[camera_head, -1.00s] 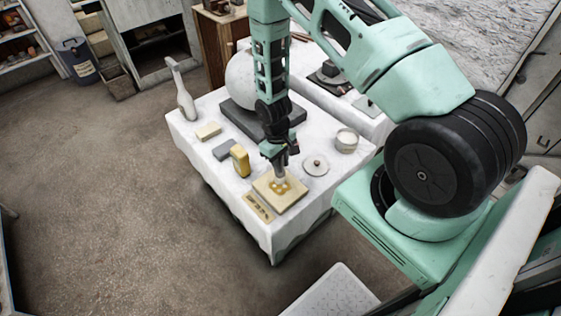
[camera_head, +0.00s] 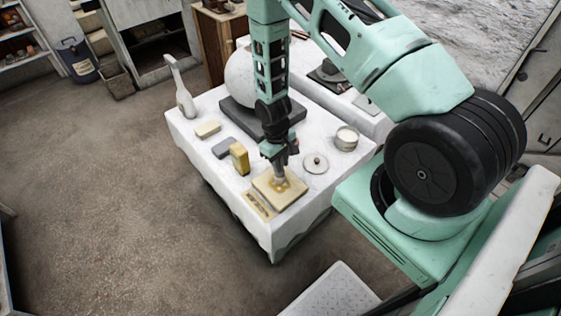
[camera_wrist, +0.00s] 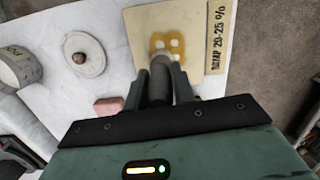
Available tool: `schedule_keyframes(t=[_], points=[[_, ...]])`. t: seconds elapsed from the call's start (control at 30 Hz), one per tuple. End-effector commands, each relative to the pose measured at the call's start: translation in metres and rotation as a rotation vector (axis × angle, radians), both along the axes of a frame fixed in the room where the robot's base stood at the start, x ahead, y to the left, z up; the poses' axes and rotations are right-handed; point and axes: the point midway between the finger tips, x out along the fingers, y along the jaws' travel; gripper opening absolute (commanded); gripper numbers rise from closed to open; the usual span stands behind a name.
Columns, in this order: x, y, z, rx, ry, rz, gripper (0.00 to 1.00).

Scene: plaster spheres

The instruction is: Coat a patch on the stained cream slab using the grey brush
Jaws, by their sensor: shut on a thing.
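The cream slab (camera_head: 293,196) lies flat near the front corner of the white-covered table, with yellow-brown stains (camera_head: 279,186) on its top. It also shows in the wrist view (camera_wrist: 195,20), with the stain (camera_wrist: 167,42) as looped marks. My gripper (camera_head: 278,164) is above the slab, shut on the grey brush (camera_head: 280,173), which points down at the stain. In the wrist view the brush (camera_wrist: 160,78) sits between my fingers. Its tip is at the stain's edge; I cannot tell whether it touches the slab.
A lettered label plate (camera_head: 260,205) lies beside the slab. A yellow block (camera_head: 240,157), a grey block (camera_head: 224,148), a cream block (camera_head: 208,129), a round lid (camera_head: 315,163) and a tin (camera_head: 346,138) stand nearby. A large white sphere (camera_head: 240,75) is behind.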

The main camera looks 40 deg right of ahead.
Motion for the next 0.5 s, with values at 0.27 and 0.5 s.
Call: schedule_keyframes(t=[0.27, 0.5], points=[[-0.009, 0.000, 0.002, 0.000, 0.000, 0.000, 0.03], [-0.016, -0.001, 0.000, 0.000, 0.000, 0.000, 0.03]])
